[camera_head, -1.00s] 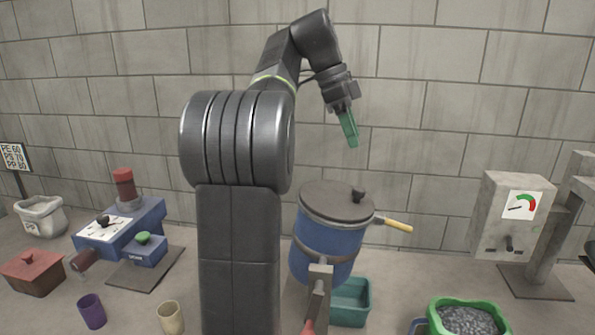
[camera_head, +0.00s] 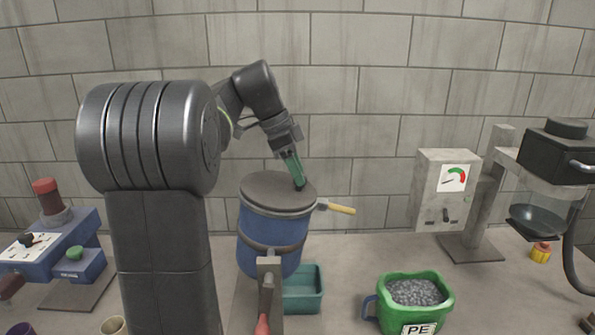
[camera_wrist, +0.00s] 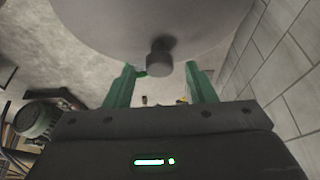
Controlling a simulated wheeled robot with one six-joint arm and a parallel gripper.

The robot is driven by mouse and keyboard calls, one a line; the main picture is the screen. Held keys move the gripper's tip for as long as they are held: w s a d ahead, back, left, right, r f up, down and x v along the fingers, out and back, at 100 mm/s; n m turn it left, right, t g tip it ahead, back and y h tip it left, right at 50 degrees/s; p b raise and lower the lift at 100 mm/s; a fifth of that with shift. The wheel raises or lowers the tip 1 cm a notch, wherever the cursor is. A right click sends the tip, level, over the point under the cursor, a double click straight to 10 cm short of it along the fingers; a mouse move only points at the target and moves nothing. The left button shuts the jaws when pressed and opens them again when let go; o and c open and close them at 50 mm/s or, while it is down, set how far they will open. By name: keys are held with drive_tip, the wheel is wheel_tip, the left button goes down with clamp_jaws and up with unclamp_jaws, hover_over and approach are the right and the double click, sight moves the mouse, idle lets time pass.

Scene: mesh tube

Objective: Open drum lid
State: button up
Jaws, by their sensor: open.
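The blue drum (camera_head: 268,228) stands upright in a frame, with its round dark grey lid (camera_head: 272,190) on top and closed. My gripper (camera_head: 299,184) points down at the right rim of the lid, where the knob is hidden behind its green fingers in the head view. In the wrist view, the lid (camera_wrist: 160,22) fills the top and its dark knob (camera_wrist: 159,60) shows near the rim. The green fingers of my gripper (camera_wrist: 162,82) are apart, one on each side of the knob's line. I cannot tell whether they touch it.
A yellow handle (camera_head: 341,209) sticks out right of the drum. A teal bin (camera_head: 303,290) sits below it. A green tub of grey pellets (camera_head: 414,292) and a gauge box (camera_head: 445,190) stand to the right. A block wall (camera_head: 360,80) is behind.

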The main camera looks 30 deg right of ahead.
drive_tip(key=shift+d+f, duration=0.15)
drive_tip(key=shift+f, duration=0.25)
drive_tip(key=shift+c, duration=0.4)
clamp_jaws()
drive_tip(key=shift+r, duration=0.1)
